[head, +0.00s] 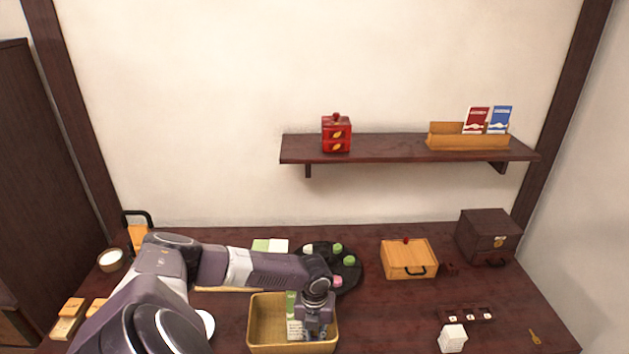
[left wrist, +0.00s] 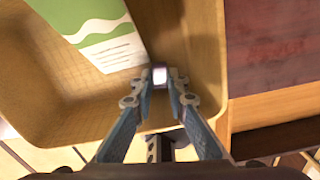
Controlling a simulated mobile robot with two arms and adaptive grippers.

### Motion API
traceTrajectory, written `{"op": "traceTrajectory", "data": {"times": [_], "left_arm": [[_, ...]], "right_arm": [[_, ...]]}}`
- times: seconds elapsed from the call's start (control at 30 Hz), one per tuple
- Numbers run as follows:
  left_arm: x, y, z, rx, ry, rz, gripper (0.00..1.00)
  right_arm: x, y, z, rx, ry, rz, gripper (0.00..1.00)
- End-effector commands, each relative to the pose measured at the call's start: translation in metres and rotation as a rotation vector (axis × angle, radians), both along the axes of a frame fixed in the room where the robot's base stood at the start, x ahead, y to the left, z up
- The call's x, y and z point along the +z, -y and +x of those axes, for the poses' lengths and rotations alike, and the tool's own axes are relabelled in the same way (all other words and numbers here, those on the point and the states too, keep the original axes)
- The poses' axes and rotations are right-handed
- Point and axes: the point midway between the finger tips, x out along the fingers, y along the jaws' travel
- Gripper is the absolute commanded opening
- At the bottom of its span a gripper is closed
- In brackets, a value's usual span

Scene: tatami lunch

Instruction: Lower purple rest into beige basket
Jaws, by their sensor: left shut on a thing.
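The beige basket (head: 262,342) stands at the front of the dark table in the head view; its inside and wall (left wrist: 205,45) fill much of the left wrist view. My left gripper (head: 311,333) is over the right part of the basket, pointing down. In the left wrist view its fingertips (left wrist: 160,82) are closed on a small pale, lavender-white piece, the purple rest (left wrist: 160,74). The rest appears above the basket floor near the right wall; its exact height is unclear. In the head view the gripper hides it. My right gripper is not in view.
A green-and-white packet (left wrist: 100,30) lies in the basket, left of the fingertips. A dark plate (head: 348,277) with colored pieces stands behind.

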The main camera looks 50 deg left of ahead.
Motion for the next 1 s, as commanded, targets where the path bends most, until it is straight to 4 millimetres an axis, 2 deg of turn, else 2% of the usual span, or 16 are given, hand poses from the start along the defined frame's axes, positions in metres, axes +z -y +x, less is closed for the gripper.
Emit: {"op": "traceTrajectory", "data": {"times": [0.77,0.8,0.93,1.0], "left_arm": [[-0.0085,0.0,0.0,0.0,0.0,0.0,0.0],[-0.0086,-0.0001,-0.0001,0.0,0.0,0.0,0.18],[-0.0085,0.0,0.0,0.0,0.0,0.0,0.33],[-0.0085,0.0,0.0,0.0,0.0,0.0,0.34]], "right_arm": [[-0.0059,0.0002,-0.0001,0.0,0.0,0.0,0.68],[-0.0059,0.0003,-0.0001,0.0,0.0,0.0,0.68],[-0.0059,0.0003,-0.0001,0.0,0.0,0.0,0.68],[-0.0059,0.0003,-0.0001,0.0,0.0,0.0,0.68]]}}
